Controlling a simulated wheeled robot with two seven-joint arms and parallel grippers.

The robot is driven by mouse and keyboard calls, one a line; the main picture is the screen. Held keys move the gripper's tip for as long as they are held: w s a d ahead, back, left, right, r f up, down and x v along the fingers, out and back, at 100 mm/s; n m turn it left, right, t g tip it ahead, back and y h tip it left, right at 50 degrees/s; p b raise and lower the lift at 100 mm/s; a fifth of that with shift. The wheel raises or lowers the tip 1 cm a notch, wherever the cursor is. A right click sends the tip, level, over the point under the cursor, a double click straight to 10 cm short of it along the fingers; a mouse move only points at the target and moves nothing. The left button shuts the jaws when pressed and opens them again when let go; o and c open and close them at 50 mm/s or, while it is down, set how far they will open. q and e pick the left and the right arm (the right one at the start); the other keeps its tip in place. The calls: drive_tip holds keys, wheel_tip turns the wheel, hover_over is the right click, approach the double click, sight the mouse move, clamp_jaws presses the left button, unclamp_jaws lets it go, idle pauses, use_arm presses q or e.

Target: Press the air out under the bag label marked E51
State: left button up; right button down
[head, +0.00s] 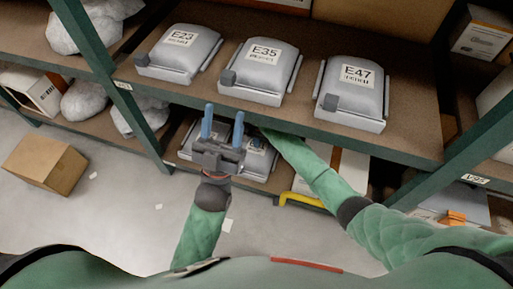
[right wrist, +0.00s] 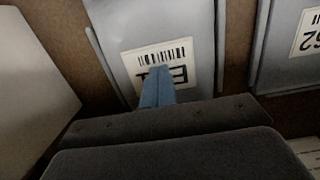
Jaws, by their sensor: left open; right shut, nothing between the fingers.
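In the right wrist view a grey bag (right wrist: 205,25) carries a white barcode label (right wrist: 180,57), seen upside down. My left gripper (head: 222,118) is open and empty, upright in front of the shelf edge.
Bags marked E23 (head: 181,50), E35 (head: 263,75) and E47 (head: 353,88) sit on the upper shelf (head: 410,115). Another labelled bag (right wrist: 287,65) lies to the right in the wrist view. Green rack posts (head: 117,90) flank the bay. A carton (head: 45,162) stands on the floor.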

drive_tip(key=shift+f, duration=1.85)
drive_tip(key=shift+w+d+r+p, duration=0.15)
drive_tip(key=shift+w+r+p, duration=0.15)
drive_tip(key=shift+w, duration=0.25)
drive_tip(key=shift+w+d+r+p, duration=0.15)
drive_tip(key=shift+w+r+p, duration=0.1)
drive_tip(key=shift+w, duration=0.25)
drive_tip(key=shift+w+d, duration=0.15)
drive_tip(key=shift+w, duration=0.2)
wheel_tip(320, 180, up, 8)
drive_tip(key=p, duration=0.2)
drive_tip(key=shift+w+d+f, duration=0.15)
drive_tip(key=shift+w, duration=0.25)
